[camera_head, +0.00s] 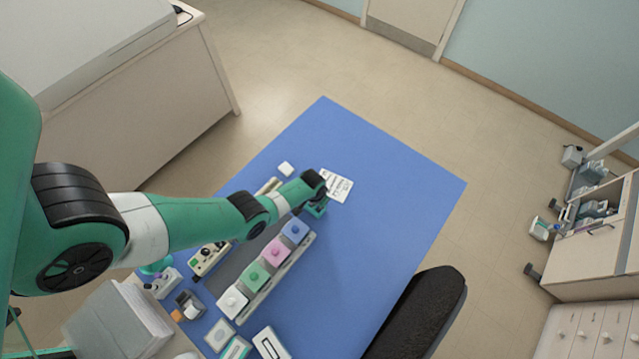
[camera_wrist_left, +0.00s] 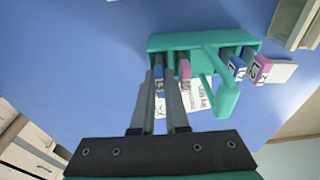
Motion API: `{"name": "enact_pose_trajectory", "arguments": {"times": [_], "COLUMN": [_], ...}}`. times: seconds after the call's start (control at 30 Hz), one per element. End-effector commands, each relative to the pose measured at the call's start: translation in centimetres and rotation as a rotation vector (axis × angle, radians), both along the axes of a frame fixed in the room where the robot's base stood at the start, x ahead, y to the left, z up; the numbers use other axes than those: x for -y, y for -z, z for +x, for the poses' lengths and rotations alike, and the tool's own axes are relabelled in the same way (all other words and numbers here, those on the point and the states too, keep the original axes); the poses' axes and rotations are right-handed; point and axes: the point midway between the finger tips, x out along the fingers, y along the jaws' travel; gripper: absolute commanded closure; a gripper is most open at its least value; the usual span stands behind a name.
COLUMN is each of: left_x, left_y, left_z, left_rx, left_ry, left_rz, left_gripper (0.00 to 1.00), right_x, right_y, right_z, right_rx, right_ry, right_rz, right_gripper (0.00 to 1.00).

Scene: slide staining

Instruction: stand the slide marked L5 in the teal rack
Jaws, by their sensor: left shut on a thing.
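The teal rack (camera_wrist_left: 205,40) shows in the wrist view and holds several slides with coloured ends. In the head view it shows only as a bit of teal (camera_head: 318,209) beside my left gripper, and the arm hides much of it. My left gripper (camera_wrist_left: 160,80) is shut on a blue-ended slide (camera_wrist_left: 159,75) at the left end of the rack. I cannot read its mark or tell whether it is seated. A pink-ended slide (camera_wrist_left: 185,69) stands just right of it. A blue-ended slide (camera_wrist_left: 237,68) and a pink-ended slide (camera_wrist_left: 262,69) stand at the right end.
A printed white sheet (camera_head: 339,187) lies beyond the rack on the blue mat (camera_head: 390,190). A row of staining jars with white, green (camera_head: 254,275), pink (camera_head: 275,252) and blue lids stands nearer. Small bottles and boxes crowd the lower left. The mat's right side is clear.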

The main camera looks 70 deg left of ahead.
Motion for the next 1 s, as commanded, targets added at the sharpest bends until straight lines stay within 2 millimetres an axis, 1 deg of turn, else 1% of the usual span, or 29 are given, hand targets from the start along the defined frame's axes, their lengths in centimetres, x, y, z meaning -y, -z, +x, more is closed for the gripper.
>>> {"name": "enact_pose_trajectory", "arguments": {"times": [0.33,0.87,0.9,0.97,1.0], "left_x": [-0.01,0.0,-0.01,-0.01,0.0], "left_y": [0.0,0.62,0.62,0.56,0.57], "left_z": [0.01,0.02,0.01,0.01,0.0], "left_rx": [0.0,0.0,0.0,0.0,0.0], "left_ry": [0.0,0.0,0.0,0.0,0.0], "left_rz": [0.0,0.0,0.0,0.0,0.0], "left_gripper": [1.0,1.0,0.86,0.75,0.68], "right_x": [0.0,0.0,0.0,0.0,0.0], "right_y": [-0.01,0.62,0.62,0.57,0.57], "right_z": [-0.01,0.0,0.0,-0.01,-0.01], "right_rx": [0.0,0.0,0.0,0.0,0.0], "right_ry": [0.0,0.0,0.0,0.0,0.0], "right_rz": [0.0,0.0,0.0,0.0,0.0], "right_gripper": [0.5,0.5,0.5,0.5,0.5]}}
